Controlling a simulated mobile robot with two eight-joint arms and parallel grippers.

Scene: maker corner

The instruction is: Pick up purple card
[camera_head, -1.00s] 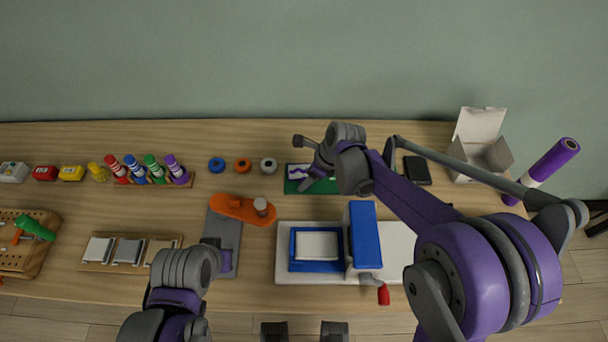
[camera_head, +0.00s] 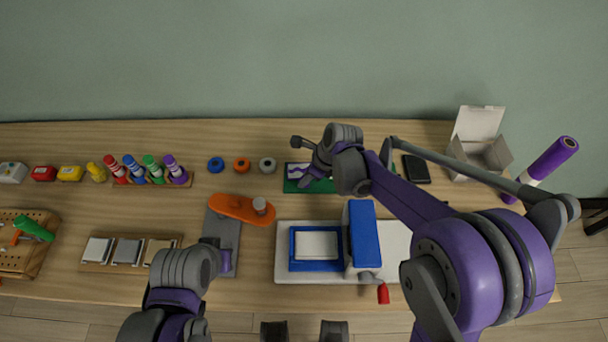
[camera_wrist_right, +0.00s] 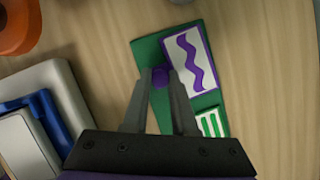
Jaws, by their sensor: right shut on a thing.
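The purple card (camera_wrist_right: 189,60) is white with a purple border and a purple squiggle. It lies on a green mat (camera_wrist_right: 149,50), and a purple knob (camera_wrist_right: 160,77) shows beside the card's left edge. My right gripper (camera_wrist_right: 160,80) is shut on this knob, with one finger on each side. In the head view, the card (camera_head: 296,170) shows at the left of the green mat (camera_head: 325,187), and my right gripper (camera_head: 312,174) covers part of it.
A green-striped card (camera_wrist_right: 210,123) lies on the same mat. A blue and white press (camera_head: 362,235) stands in front of the mat. Tape rolls (camera_head: 267,165) stand to the left, a black slab (camera_head: 416,169) and an open white box (camera_head: 480,150) to the right.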

